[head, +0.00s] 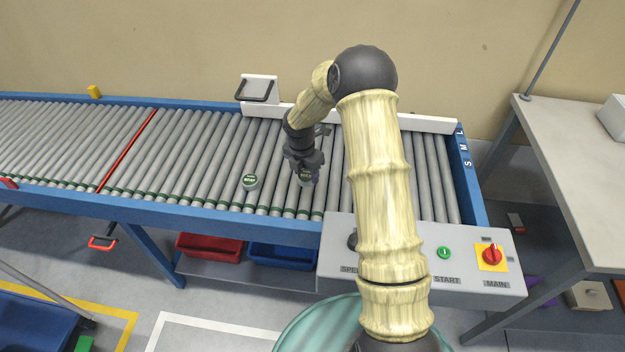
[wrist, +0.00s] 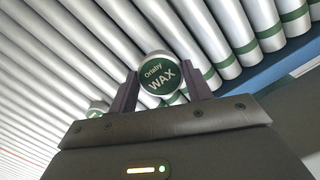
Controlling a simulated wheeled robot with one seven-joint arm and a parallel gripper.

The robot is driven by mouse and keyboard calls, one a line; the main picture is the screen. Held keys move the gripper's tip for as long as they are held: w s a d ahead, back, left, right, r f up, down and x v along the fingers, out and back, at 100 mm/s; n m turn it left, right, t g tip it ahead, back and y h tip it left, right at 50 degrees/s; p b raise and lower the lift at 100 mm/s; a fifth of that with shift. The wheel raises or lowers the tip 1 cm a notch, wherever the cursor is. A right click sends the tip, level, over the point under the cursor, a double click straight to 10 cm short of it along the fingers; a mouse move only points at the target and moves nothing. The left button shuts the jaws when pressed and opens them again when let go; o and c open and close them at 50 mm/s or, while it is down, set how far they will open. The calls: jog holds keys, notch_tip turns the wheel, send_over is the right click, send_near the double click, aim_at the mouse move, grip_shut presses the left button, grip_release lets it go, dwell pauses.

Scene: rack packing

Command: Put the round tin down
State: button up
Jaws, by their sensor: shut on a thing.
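A round tin (wrist: 160,76) with a green and white lid reading "Onsby WAX" is between the two fingers of my gripper (wrist: 165,90) in the wrist view. In the head view my gripper (head: 307,174) is low over the near part of the roller conveyor (head: 215,150), with the tin (head: 306,177) partly hidden beneath it. The gripper is shut on the tin. I cannot tell whether the tin touches the rollers. A second, similar tin (head: 250,182) rests on the rollers to the left, and a tin also shows at the left in the wrist view (wrist: 97,109).
A control box (head: 425,262) with a green START button and a red MAIN switch is at the conveyor's near right. A red bin (head: 210,247) and blue bin (head: 283,257) sit below. A white guide (head: 428,123) runs along the back. Rollers left of the second tin are clear.

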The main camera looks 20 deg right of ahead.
aim_at(306, 182)
jog(key=shift+a+f, duration=0.15)
jog(key=shift+f, duration=0.35)
jog(key=shift+s, duration=0.1)
jog(key=shift+f, duration=1.9)
jog(key=o, duration=1)
jog(key=shift+r, duration=0.1)
